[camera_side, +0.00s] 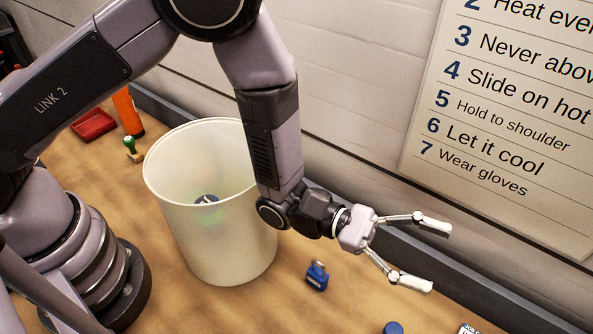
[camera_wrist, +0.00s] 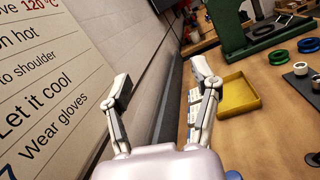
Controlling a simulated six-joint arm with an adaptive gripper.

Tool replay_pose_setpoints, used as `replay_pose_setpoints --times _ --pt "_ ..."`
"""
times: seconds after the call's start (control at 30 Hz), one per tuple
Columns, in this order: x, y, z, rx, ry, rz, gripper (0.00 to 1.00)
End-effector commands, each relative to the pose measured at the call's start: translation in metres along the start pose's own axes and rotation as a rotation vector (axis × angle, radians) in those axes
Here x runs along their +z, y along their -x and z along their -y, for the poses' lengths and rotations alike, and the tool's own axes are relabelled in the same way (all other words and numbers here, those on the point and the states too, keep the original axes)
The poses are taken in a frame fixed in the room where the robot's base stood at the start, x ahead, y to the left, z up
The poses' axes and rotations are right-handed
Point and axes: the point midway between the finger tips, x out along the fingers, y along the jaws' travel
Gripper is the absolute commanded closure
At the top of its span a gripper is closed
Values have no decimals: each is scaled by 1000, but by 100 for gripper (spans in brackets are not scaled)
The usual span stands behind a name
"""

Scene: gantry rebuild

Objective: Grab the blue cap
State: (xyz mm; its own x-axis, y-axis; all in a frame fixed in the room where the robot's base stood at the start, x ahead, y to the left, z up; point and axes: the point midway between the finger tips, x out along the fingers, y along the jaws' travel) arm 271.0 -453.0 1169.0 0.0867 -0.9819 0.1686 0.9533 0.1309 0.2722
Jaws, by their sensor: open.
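A round blue cap (camera_side: 393,328) lies on the wooden bench at the bottom edge of the side view, partly cut off. In the wrist view a small blue patch (camera_wrist: 233,175) shows at the bottom edge, and I cannot tell whether it is the cap. My gripper (camera_side: 428,256) is open and empty, held out sideways above the bench near the wall. The cap lies below it and a little to the left in the side view. In the wrist view my gripper (camera_wrist: 162,78) has its fingers spread with nothing between them.
A tall translucent bin (camera_side: 205,240) stands beside my forearm, with something dark and green inside. A small blue padlock-like object (camera_side: 317,277) sits between bin and cap. The wrist view shows a yellow tray (camera_wrist: 239,96) and a green frame (camera_wrist: 250,25). The wall is close.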

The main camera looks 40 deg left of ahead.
Motion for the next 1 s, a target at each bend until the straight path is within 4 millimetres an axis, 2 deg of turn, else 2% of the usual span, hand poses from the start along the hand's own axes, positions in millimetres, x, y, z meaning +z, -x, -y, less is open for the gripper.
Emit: replay_pose_setpoints --times 0.03,0.1,0.23,0.3,0.67,0.87,1.0 --pt "-30 4 11 31 51 -40 38" --pt "-63 12 23 76 117 -89 38" --pt "-107 29 41 127 214 -159 38" --pt "-119 35 47 139 244 -179 38" --pt "-157 44 59 149 265 -193 38" --pt "-193 51 69 149 265 -194 38" --pt "-196 30 66 147 260 -188 38"
